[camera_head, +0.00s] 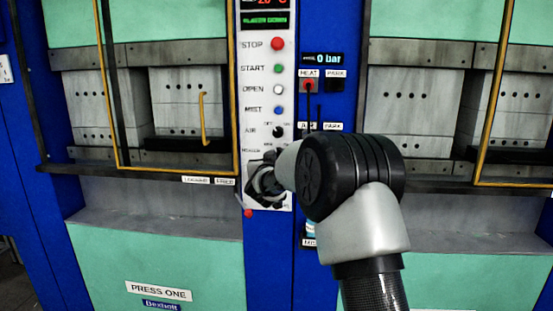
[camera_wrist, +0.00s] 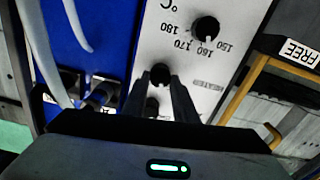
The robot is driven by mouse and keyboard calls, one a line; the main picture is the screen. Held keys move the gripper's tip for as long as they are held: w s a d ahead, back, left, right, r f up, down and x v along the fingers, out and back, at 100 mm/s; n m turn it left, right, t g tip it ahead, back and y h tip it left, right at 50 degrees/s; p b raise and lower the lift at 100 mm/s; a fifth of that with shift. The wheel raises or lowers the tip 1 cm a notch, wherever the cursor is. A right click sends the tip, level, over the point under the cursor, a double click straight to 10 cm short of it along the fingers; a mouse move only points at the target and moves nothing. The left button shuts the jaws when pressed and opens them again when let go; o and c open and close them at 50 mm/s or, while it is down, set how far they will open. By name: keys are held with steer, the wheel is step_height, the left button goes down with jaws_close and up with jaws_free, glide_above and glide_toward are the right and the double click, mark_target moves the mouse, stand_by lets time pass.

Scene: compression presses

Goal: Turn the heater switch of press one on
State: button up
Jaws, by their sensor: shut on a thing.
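The white control panel of press one (camera_head: 264,100) runs down the blue column in the head view. My gripper (camera_head: 264,180) is at the lower part of the panel, and it hides the knob beside the heater label (camera_head: 250,150). In the wrist view the picture is upside down. There my gripper (camera_wrist: 160,79) has its two fingers on either side of a small black knob, the heater switch (camera_wrist: 160,72), and is shut on it. The heater label (camera_wrist: 208,85) stands beside this knob. Which way the knob points is hard to tell.
A temperature dial (camera_wrist: 205,28) with numbers is close to the heater switch. Another dark knob (camera_wrist: 152,103) is partly hidden between my fingers. The air switch (camera_head: 277,132) and several buttons are higher on the panel. A yellow-framed guard (camera_head: 118,100) is at the left.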

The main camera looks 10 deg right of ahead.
steer(key=m+b, duration=0.4)
steer(key=m, duration=0.2)
steer(key=shift+f, duration=0.2)
steer(key=shift+d+m+b, duration=0.1)
steer(key=shift+m+b, duration=1)
steer(key=shift+m, duration=1)
steer(key=shift+r, duration=0.1)
steer(key=o, duration=1)
steer(key=shift+o, duration=0.2)
steer(key=v, duration=1.7)
steer(key=shift+s+p, duration=0.25)
steer(key=shift+p, duration=0.05)
